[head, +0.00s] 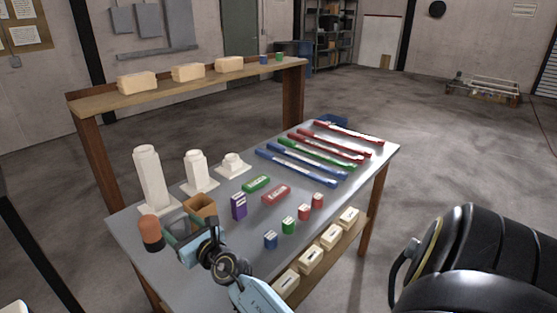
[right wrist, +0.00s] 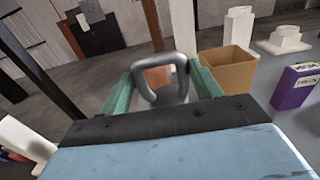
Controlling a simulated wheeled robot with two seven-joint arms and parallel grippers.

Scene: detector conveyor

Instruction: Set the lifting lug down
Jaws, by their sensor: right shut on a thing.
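The lifting lug (right wrist: 151,95) is a dark grey metal loop seen in the right wrist view. It stands between the two green fingers of my right gripper (right wrist: 163,82), which is shut on it. In the head view my right gripper (head: 180,232) is over the near left end of the grey table (head: 218,265), and the lug is hard to make out there. Whether the lug touches the tabletop I cannot tell. My left gripper is not in view.
A brown open box (head: 203,205) stands just beyond the gripper, and an orange-brown cylinder (head: 151,232) is beside it on the left. White stepped blocks (head: 150,175) and a purple box (head: 238,206) are close. Coloured bars (head: 300,163) lie at the far end.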

